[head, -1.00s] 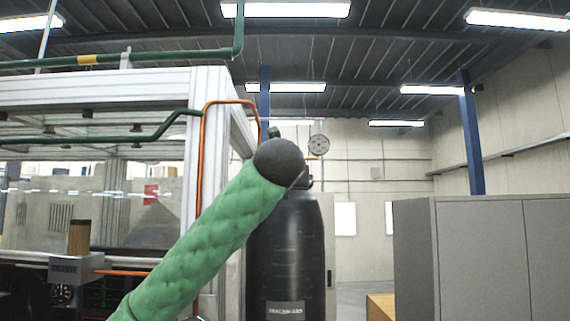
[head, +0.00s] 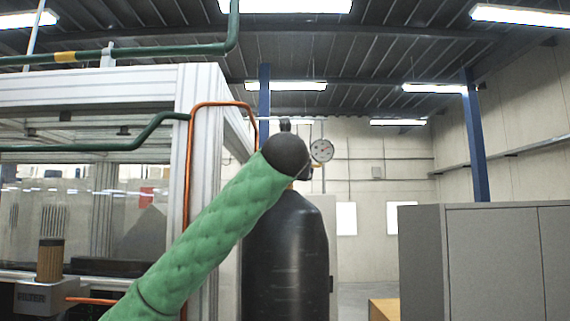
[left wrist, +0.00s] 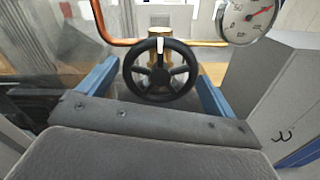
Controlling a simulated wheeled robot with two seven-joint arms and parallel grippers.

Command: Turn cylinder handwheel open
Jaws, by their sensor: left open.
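The black handwheel (left wrist: 160,76) shows in the left wrist view, face-on, with spokes and a white mark at its top. It sits in front of a brass valve (left wrist: 160,36). My left gripper (left wrist: 158,74) is open, with one blue finger on each side of the wheel and a visible gap on both sides in the picture. Whether the fingers reach the wheel in depth is hard to tell. In the head view the black cylinder (head: 286,255) stands upright behind my green-sleeved left arm, whose dark wrist hides the handwheel and the fingers. My right gripper is in no view.
A gauge (head: 321,150) is right of the cylinder top and also shows in the left wrist view (left wrist: 247,20). An orange-copper pipe (head: 188,170) runs beside the white-framed machine (head: 203,150) at left. A grey cabinet (head: 480,260) stands at right.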

